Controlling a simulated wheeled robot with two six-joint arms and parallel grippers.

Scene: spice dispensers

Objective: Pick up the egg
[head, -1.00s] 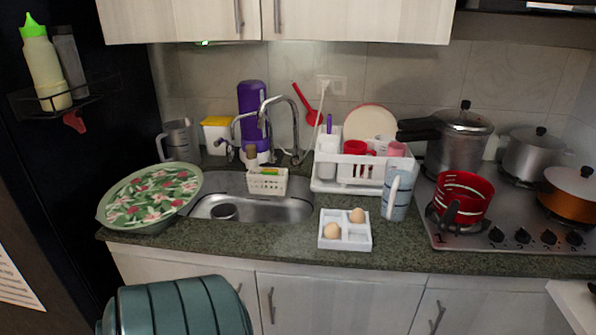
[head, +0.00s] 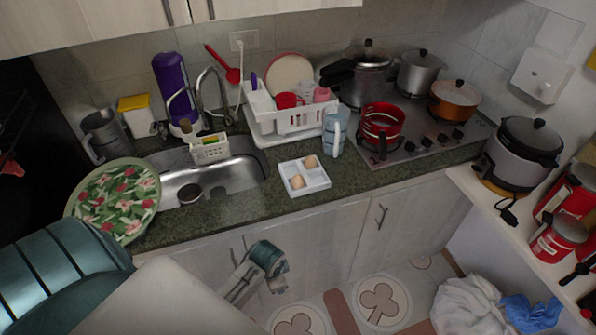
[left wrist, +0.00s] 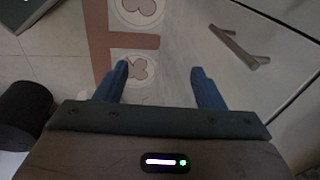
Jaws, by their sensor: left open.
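Two brown eggs sit in separate compartments of a white square tray (head: 317,186) on the counter in the head view. One egg (head: 297,181) is nearer the front left and the other egg (head: 311,161) is at the back. My left gripper (left wrist: 160,70) is open and empty in the left wrist view, its blue fingers apart over the floor and cabinet front. In the head view my left arm reaches in from the lower left, low in front of the cabinets and below the counter, well away from the eggs. My right gripper is not in view.
A sink (head: 215,175) and a floral round tray (head: 117,198) are left of the eggs. A dish rack (head: 285,127) stands behind them, a blue-grey pitcher (head: 334,134) and a red basket (head: 381,128) to the right. A cabinet handle (left wrist: 240,47) is close to my left gripper.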

